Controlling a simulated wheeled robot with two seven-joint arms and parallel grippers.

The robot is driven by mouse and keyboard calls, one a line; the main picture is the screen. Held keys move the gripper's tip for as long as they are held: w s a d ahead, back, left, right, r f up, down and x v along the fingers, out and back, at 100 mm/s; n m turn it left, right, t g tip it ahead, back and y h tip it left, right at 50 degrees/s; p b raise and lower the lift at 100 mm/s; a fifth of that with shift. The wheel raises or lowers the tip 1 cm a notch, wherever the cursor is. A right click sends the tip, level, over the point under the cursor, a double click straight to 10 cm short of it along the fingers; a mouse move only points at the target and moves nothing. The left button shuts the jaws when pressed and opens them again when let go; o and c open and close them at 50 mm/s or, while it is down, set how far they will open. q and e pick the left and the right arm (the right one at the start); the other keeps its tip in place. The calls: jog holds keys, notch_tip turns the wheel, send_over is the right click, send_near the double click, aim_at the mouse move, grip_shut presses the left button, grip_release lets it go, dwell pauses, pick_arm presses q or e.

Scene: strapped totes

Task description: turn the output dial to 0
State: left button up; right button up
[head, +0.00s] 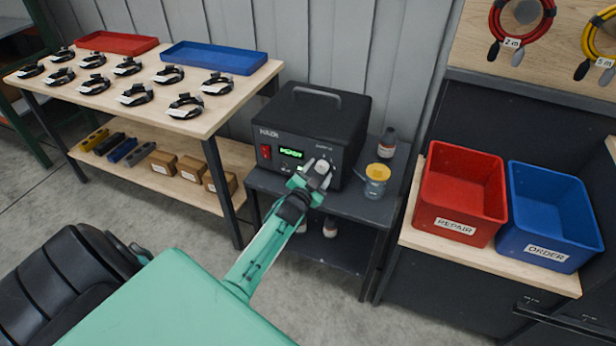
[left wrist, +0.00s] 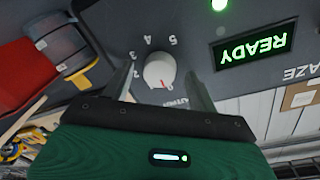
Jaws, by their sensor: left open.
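A black power unit (head: 310,125) stands on a small dark grey table, with lit green displays and a red switch on its front. Its pale round output dial (left wrist: 159,70) shows upside down in the left wrist view, with digits 2 to 5 readable around it. My left gripper (head: 316,178) is at the panel in front of the dial. In the left wrist view its open fingers stand on either side of the knob, and contact cannot be told. My right gripper is not in view.
A yellow-topped cup (head: 376,178) and a bottle (head: 387,142) stand right of the unit. Red (head: 462,185) and blue (head: 552,212) bins sit further right. A wooden bench (head: 205,122) with several strapped devices is at left. The display (left wrist: 251,47) reads READY.

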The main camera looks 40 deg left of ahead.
pick_arm(q)
jog(key=s+d, duration=0.2)
jog(key=s, duration=1)
jog(key=shift+s, duration=0.4)
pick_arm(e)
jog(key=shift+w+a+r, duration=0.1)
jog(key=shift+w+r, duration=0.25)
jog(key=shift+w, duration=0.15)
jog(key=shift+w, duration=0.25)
